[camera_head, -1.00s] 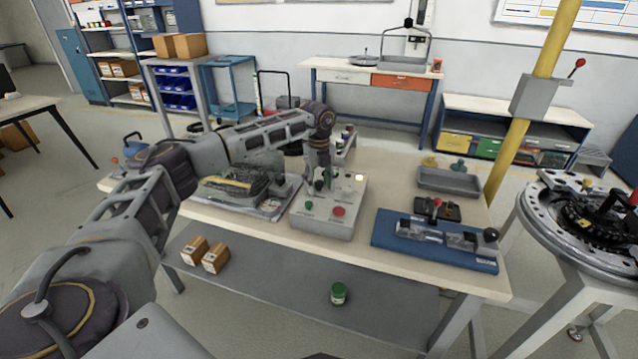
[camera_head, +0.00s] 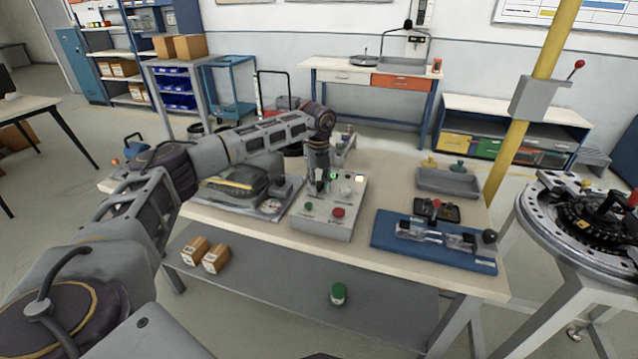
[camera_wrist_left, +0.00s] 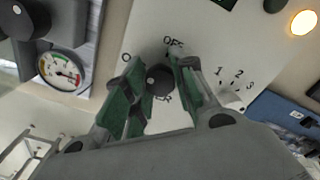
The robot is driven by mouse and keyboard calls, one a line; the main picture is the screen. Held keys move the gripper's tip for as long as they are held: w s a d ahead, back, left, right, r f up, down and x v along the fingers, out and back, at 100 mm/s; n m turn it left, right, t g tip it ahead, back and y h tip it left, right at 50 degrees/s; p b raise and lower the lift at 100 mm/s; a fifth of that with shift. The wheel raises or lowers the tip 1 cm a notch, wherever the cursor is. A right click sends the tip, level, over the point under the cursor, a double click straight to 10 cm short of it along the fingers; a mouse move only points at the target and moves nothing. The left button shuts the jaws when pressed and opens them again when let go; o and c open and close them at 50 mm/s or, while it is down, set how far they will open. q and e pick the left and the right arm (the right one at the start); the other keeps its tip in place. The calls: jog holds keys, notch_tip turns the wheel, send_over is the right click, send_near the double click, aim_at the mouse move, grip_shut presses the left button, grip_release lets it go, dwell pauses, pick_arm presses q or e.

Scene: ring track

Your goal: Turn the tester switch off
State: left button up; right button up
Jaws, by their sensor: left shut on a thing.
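The tester (camera_head: 322,222) is a light grey box on the bench, with a green and a red button on its front. My left gripper (camera_head: 318,188) reaches down onto its top from the left. In the left wrist view the tester's face (camera_wrist_left: 190,55) shows the switch, a round black knob (camera_wrist_left: 159,80), with an "OFF" label above it. The green-padded fingers of my left gripper (camera_wrist_left: 155,85) stand on both sides of the knob and are shut on it. A small white mark shows on the knob's left side. The fingers hide part of the labels. My right gripper is not in view.
A lit lamp (camera_wrist_left: 304,23) sits on the tester's face. A round gauge (camera_wrist_left: 60,70) is on the unit to the left. A blue fixture (camera_head: 435,242) lies right of the tester, and a grey tray (camera_head: 448,182) is behind it. Bench front is clear.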

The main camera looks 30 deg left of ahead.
pick_arm(q)
jog(key=shift+r+m+p, duration=0.15)
jog(key=shift+m+p, duration=0.2)
jog(key=shift+m, duration=0.55)
jog(key=shift+m+p, duration=0.8)
jog(key=shift+m, duration=0.3)
jog(key=m+p, duration=0.1)
jog(key=m, duration=0.3)
jog(key=shift+p, duration=0.35)
jog(key=m+p, duration=0.1)
jog(key=m, duration=0.3)
jog(key=shift+m, duration=2.3)
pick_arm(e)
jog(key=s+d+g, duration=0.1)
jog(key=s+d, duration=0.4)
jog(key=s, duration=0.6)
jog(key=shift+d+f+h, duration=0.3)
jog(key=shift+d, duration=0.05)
